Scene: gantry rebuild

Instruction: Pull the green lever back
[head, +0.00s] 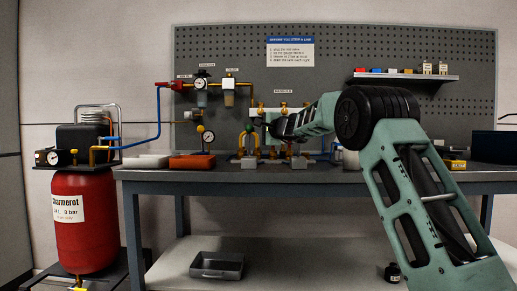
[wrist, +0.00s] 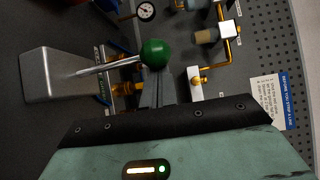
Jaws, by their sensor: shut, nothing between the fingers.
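The green lever has a round green knob (wrist: 154,53) on a thin metal rod, which runs left to a grey metal block (wrist: 52,75) in the wrist view. In the head view the knob (head: 249,128) shows small on the bench, just left of my gripper (head: 270,130). In the wrist view my gripper (wrist: 155,80) is shut and empty. Its fingertips are right by the knob, which partly covers them; I cannot tell whether they touch.
Manifold pipes and brass fittings stand close around the gripper on the bench (head: 330,176). A shelf (head: 405,78) with small parts is on the pegboard. A red tank (head: 83,235) stands at left.

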